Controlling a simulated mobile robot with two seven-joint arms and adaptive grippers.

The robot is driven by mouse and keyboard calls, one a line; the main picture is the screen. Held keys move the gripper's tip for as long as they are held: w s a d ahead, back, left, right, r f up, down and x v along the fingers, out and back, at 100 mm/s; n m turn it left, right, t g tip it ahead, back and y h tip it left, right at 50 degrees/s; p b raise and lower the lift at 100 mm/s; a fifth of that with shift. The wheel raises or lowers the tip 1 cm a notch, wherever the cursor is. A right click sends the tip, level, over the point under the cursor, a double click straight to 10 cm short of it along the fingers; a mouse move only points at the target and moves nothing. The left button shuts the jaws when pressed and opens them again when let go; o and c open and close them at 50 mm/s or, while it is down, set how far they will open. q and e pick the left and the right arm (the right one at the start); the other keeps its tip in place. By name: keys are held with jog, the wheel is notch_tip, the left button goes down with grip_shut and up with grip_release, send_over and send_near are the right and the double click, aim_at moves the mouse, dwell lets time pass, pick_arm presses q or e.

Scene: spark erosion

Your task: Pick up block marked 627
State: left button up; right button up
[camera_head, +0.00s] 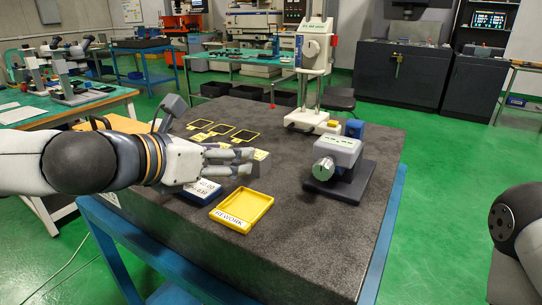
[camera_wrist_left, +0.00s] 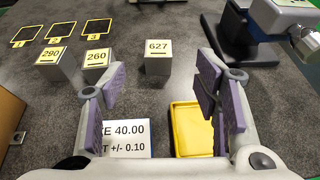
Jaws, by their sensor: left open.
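The block marked 627 (camera_wrist_left: 158,64) is a grey metal block with a yellow label on top. It stands upright on the dark stone table, beyond and between my fingertips in the left wrist view. In the head view a grey block (camera_head: 263,157), which looks like the same one, shows just past the fingertips, partly hidden by them. My left gripper (camera_head: 252,161) is open and low over the table, its two fingers (camera_wrist_left: 161,88) spread with nothing between them.
Blocks marked 260 (camera_wrist_left: 96,62) and 290 (camera_wrist_left: 54,60) stand left of it. A yellow REWORK tray (camera_head: 242,222) and a blue-edged sign (camera_head: 199,197) lie nearer. Black yellow-rimmed pads (camera_head: 218,129) lie behind. A blue-grey device (camera_head: 338,160) and tall gauge stand (camera_head: 313,65) stand to the right.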

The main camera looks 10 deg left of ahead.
aim_at(257, 155)
pick_arm(q)
jog(key=x, duration=0.5)
jog(key=f+b+x, duration=0.1)
jog(key=x, duration=0.4)
jog(key=shift+s+a+f, duration=0.1)
jog(key=shift+a+f, duration=0.05)
jog(key=shift+f, duration=0.1)
jog(key=shift+r, duration=0.2)
pick_arm(e)
jog(key=shift+s+a+f+g, duration=0.1)
jog(key=shift+s+f+g, duration=0.1)
jog(key=shift+s+f, duration=0.35)
jog(key=shift+s+f+g, duration=0.2)
jog(key=shift+s+f, duration=0.1)
jog(key=shift+s, duration=0.4)
pick_arm(q)
grip_shut()
